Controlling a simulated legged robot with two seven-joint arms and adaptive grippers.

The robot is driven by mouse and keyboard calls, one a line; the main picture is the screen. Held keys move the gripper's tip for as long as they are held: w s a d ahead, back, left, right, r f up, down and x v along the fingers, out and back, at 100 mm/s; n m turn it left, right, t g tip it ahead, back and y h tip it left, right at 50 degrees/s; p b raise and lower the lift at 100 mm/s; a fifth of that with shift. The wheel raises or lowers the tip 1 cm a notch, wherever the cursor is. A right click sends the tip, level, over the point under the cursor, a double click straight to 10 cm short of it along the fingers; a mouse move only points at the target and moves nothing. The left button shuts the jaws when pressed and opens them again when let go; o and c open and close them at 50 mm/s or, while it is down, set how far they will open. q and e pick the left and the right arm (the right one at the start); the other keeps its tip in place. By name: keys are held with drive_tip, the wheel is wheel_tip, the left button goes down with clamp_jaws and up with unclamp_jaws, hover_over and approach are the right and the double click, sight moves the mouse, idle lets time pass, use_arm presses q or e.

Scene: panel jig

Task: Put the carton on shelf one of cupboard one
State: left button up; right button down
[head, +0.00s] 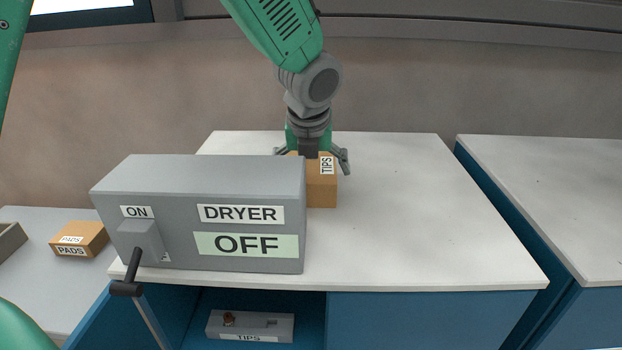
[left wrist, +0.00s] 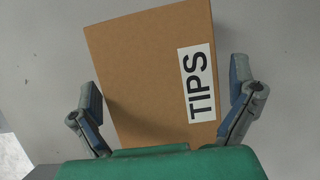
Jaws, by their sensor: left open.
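A brown carton (head: 322,190) with a white TIPS label stands on the white top of the middle cupboard, just right of the grey dryer box, which hides part of it. My left gripper (head: 312,160) is right above the carton, pointing down. In the left wrist view the carton (left wrist: 150,75) lies between the two spread fingers, and the gripper (left wrist: 168,115) is open with a gap beside each finger. The middle cupboard (head: 430,230) has an open compartment below its top, where a grey box labelled TIPS (head: 250,326) sits. My right gripper is not in view.
The grey dryer box (head: 200,177), labelled DRYER OFF with a black-handled lever, fills the front left of the cupboard top. A PADS carton (head: 80,238) is on the lower left surface. The cupboard top right of the carton is clear. Another cupboard (head: 560,200) stands at right.

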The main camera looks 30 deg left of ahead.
sight(309, 163)
use_arm(q)
drive_tip(key=shift+s, duration=0.1)
drive_tip(key=shift+f+p, duration=0.2)
drive_tip(key=shift+p, duration=0.2)
idle(0.4)
drive_tip(key=shift+c, duration=0.5)
drive_tip(key=c, duration=1.2)
drive_tip(key=shift+r+b, duration=0.1)
drive_tip(key=shift+b, duration=0.25)
wheel_tip(309, 163, up, 9)
drive_tip(key=shift+r+p, duration=0.2)
drive_tip(key=shift+p, duration=0.55)
drive_tip(key=shift+a+r, duration=0.1)
drive_tip(key=shift+r, duration=0.35)
